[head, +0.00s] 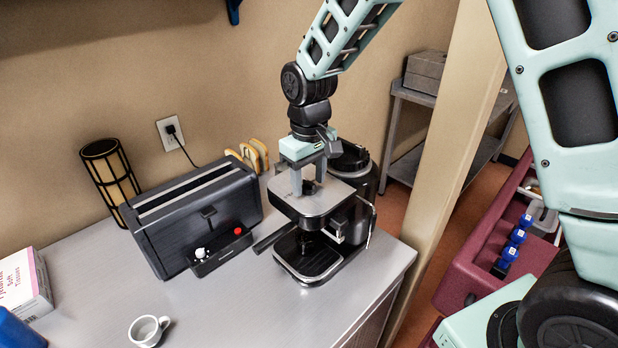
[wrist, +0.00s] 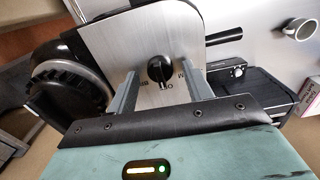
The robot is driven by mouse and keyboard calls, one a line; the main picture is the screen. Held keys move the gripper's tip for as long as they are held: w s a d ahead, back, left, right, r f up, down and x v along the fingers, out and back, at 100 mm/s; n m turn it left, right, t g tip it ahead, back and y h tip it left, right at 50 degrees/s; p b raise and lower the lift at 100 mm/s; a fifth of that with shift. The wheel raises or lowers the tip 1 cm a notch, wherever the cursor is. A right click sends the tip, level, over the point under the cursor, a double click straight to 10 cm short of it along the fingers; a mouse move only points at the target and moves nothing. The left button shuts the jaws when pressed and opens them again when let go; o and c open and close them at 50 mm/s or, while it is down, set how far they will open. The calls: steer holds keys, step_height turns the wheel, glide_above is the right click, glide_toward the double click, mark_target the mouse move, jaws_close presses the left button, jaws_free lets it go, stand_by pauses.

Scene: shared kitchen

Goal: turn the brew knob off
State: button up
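The brew knob (wrist: 161,68) is a small black dial on the flat metal top of the coffee machine (head: 313,203). In the wrist view one finger is on each side of the knob, with gaps visible between knob and fingers. In the head view the fingers partly hide the knob.
A black toaster (head: 195,215) stands left of the machine. A black grinder-like appliance (head: 355,165) is close behind it on the right. A portafilter handle (head: 270,240) sticks out left. A white cup (head: 148,330) sits at the front. The counter (head: 90,270) between is clear.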

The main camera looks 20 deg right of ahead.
mark_target(309, 182)
steer(key=shift+r, duration=0.1)
step_height(309, 182, up, 17)
steer(key=b, duration=0.4)
stand_by(0.6)
steer(key=s+a+f+n+b, duration=0.1)
steer(key=s+a+f+b, duration=0.2)
steer(key=s+f, duration=0.8)
steer(key=s+a+f+n+b, duration=0.2)
steer(key=s+f, duration=0.8)
steer(key=s, duration=0.6)
steer(key=shift+s+a+f+n+y+b, duration=0.25)
steer(key=shift+a+f+n+y+b, duration=0.1)
steer(key=shift+a+b, duration=0.5)
steer(key=shift+d, duration=0.1)
